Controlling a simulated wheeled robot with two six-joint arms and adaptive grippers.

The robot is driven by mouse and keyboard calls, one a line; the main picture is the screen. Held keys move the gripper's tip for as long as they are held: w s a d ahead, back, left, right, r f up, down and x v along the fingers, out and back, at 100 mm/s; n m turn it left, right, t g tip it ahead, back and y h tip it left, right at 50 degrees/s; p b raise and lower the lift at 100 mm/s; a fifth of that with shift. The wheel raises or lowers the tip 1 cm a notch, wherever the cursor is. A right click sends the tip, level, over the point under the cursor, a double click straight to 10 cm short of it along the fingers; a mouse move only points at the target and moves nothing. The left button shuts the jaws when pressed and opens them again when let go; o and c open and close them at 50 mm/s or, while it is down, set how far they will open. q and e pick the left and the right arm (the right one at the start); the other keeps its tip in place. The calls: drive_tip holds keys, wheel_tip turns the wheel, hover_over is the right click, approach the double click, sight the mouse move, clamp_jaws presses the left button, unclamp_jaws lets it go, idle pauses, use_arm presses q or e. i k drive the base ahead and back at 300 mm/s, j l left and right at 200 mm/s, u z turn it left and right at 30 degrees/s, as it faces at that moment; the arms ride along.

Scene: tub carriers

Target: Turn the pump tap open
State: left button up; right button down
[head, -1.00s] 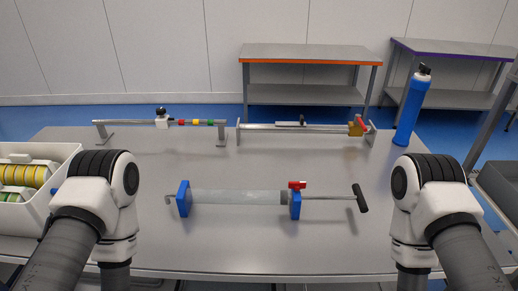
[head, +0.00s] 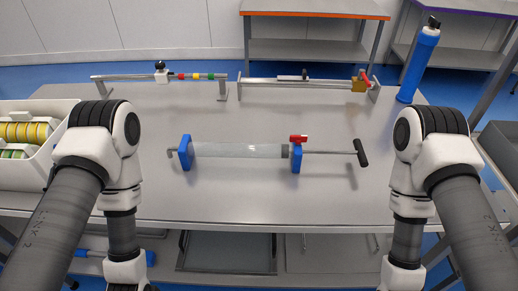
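The pump (head: 240,150) lies along the middle of the grey table (head: 280,200), a clear cylinder between two blue end blocks. A small red tap (head: 299,138) sits on top of the right block. A rod runs out to the right and ends in a black handle (head: 361,152); a grey hook sticks out at the left end. My two arms come in at the lower left and lower right, apart from the pump and bent downward in front of the table. Neither gripper's fingers show in the head view.
A rail with coloured blocks (head: 195,77) and a rail with a brass valve and red lever (head: 358,83) stand at the back. A blue bottle (head: 418,66) is at the back right. A white bin of rolls (head: 64,110) is at the left. The table around the pump is clear.

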sight(297, 139)
drive_tip(key=j+z, duration=0.15)
drive_tip(key=z, duration=0.25)
drive_tip(key=k+j+z, duration=0.1)
drive_tip(key=z, duration=0.35)
drive_tip(key=k+j+z, duration=0.1)
drive_tip(key=z, duration=0.3)
drive_tip(key=k+j+z, duration=0.1)
drive_tip(key=z, duration=0.3)
drive_tip(key=k+j, duration=0.15)
drive_tip(key=i, duration=0.15)
